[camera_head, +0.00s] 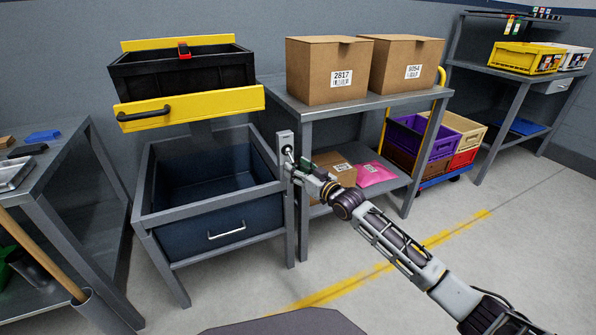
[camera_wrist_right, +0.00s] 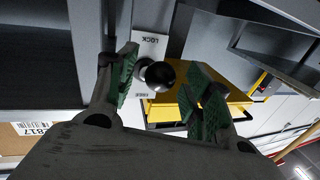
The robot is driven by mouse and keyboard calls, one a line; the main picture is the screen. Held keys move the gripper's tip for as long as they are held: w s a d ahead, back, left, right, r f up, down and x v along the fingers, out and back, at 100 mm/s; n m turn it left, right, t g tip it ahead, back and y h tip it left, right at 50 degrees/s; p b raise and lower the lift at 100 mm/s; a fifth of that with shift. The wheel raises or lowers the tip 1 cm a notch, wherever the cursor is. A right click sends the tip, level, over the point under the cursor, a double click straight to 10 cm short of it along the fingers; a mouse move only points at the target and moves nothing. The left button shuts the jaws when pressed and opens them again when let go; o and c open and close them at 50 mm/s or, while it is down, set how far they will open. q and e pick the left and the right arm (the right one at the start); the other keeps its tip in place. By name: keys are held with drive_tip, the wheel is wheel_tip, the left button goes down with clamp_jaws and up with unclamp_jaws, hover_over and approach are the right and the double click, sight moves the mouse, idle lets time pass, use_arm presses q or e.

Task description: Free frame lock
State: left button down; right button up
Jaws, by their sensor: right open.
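The frame lock is a grey upright plate (camera_head: 284,139) on the right front post of the drawer frame, with a round dark knob (camera_head: 288,150). In the right wrist view its white label (camera_wrist_right: 150,48) reads LOCK and FREE upside down, and the knob (camera_wrist_right: 160,74) lies between the two words. My right gripper (camera_head: 299,164) is at the lock; in the wrist view (camera_wrist_right: 162,84) its green-padded fingers are open, one on each side of the knob. I cannot tell whether a finger touches it. My left gripper is not in view.
The frame holds a dark blue drawer (camera_head: 215,224) below and a black bin (camera_head: 180,75) with a yellow front above. A grey table (camera_head: 335,112) with cardboard boxes stands close to the right. A workbench (camera_head: 60,160) stands left. The floor in front is clear.

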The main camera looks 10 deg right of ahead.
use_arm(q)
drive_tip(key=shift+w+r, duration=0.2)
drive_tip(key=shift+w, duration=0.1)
use_arm(e)
drive_tip(key=c, duration=0.9)
drive_tip(key=shift+c, duration=0.8)
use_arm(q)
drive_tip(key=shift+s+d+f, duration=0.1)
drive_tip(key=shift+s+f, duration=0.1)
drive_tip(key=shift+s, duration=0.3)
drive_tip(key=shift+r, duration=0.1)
